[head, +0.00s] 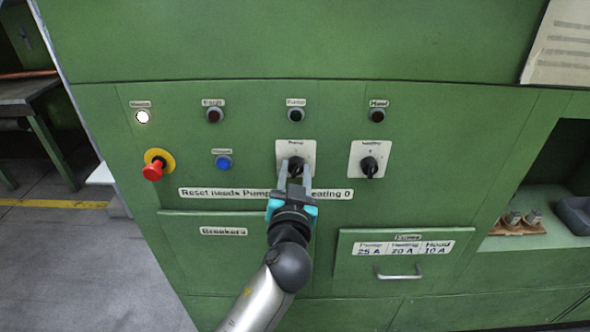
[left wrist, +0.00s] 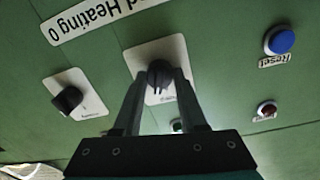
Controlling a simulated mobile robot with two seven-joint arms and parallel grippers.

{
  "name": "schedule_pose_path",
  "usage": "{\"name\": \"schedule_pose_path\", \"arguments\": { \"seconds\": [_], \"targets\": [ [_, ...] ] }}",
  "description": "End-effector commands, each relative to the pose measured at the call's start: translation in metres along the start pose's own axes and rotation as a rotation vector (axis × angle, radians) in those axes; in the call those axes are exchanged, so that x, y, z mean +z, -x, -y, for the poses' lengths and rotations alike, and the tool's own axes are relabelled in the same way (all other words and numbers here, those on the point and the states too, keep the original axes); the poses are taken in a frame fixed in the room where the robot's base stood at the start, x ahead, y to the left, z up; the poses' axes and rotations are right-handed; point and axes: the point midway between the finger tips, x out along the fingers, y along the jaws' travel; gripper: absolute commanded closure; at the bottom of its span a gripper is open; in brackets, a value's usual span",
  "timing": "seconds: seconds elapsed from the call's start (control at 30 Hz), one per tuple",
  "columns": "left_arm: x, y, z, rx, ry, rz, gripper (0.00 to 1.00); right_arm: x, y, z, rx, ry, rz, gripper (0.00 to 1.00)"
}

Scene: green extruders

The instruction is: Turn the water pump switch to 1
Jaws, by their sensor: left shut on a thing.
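The water pump switch is a black rotary knob (head: 296,163) on a white plate labelled Pump (head: 294,146), on the green panel. My left gripper (head: 295,181) comes up from below, its two fingers on either side of this knob and shut on it. In the left wrist view, which is turned over, the knob (left wrist: 160,72) sits between the fingertips (left wrist: 160,82). A pale line on it points down in that view, towards the gripper. The plate's markings are mostly hidden. My right gripper is not in view.
A similar heating switch (head: 369,166) is close on the right. A blue reset button (head: 223,162) and a red emergency button (head: 153,171) are to the left. Indicator lamps (head: 214,115) run above; the leftmost (head: 142,117) is lit. A drawer handle (head: 398,276) juts out lower right.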

Motion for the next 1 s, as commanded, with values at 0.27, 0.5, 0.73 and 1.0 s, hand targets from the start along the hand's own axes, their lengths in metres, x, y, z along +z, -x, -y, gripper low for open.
{"name": "schedule_pose_path", "arguments": {
  "seconds": [0.27, 0.5, 0.73, 1.0],
  "targets": [
    [-0.003, 0.0, 0.001, -0.004, -0.258, 0.013, 1.0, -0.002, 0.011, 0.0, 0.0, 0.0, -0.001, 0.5],
    [-0.003, 0.0, 0.0, -0.005, -0.45, 0.022, 1.0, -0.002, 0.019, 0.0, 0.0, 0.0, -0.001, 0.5],
    [-0.003, 0.0, -0.001, -0.006, -0.577, 0.026, 1.0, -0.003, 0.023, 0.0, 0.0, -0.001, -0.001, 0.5],
    [-0.002, -0.001, -0.001, -0.007, -0.645, 0.029, 1.0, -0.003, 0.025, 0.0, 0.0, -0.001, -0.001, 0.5]
  ]
}}
